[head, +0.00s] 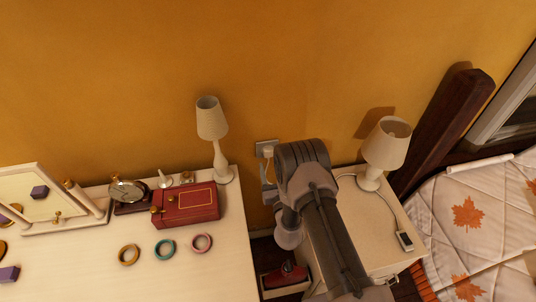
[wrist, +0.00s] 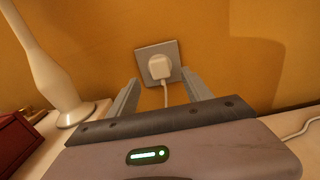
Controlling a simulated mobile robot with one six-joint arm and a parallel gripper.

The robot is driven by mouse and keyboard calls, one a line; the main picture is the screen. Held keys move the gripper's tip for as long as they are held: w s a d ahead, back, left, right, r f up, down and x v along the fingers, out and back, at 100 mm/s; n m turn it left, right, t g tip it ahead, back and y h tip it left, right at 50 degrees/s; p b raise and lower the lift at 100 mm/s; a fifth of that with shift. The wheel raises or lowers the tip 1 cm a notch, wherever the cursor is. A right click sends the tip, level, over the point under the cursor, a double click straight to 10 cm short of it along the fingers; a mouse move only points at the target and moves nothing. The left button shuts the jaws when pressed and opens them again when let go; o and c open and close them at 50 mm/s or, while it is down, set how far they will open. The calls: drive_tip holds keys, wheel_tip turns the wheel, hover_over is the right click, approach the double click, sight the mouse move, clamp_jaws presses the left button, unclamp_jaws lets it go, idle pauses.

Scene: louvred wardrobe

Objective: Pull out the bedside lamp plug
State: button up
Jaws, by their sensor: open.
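A white plug (wrist: 160,67) sits in a grey wall socket (wrist: 147,51) on the orange wall, with its cord hanging down. In the head view the socket (head: 266,148) shows just left of my arm, with the plug (head: 267,152) in it. My gripper (wrist: 160,90) is open, its two fingers pointing at the wall, one on each side below the plug. The plug is ahead of the fingertips, and I cannot tell the exact gap. In the head view my gripper (head: 268,178) is partly hidden by my arm. The bedside lamp (head: 386,146) stands on the nightstand at right.
A second lamp (head: 213,130) stands on the dresser (head: 100,262) left of the socket, beside a red box (head: 186,204). The nightstand (head: 385,258) is under and right of my arm. The bed (head: 480,220) is at far right.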

sight(269, 154)
drive_tip(key=w+b, duration=0.1)
drive_tip(key=w, duration=0.1)
drive_tip(key=w+a+b, duration=0.1)
drive_tip(key=w, duration=0.1)
drive_tip(key=shift+w+f, duration=0.1)
drive_tip(key=shift+w, duration=0.65)
drive_tip(key=shift+b, duration=0.45)
idle(0.3)
clamp_jaws()
drive_tip(key=shift+s, duration=0.15)
drive_tip(key=shift+s+d+p, duration=0.2)
drive_tip(key=shift+s+p, duration=0.1)
drive_tip(key=shift+s, duration=0.65)
drive_tip(key=shift+s+d+p, duration=0.15)
drive_tip(key=shift+s+p, duration=0.15)
drive_tip(key=shift+s, duration=0.65)
drive_tip(key=shift+s+d+p, duration=0.2)
drive_tip(key=shift+s+p, duration=0.1)
drive_tip(key=shift+s, duration=0.65)
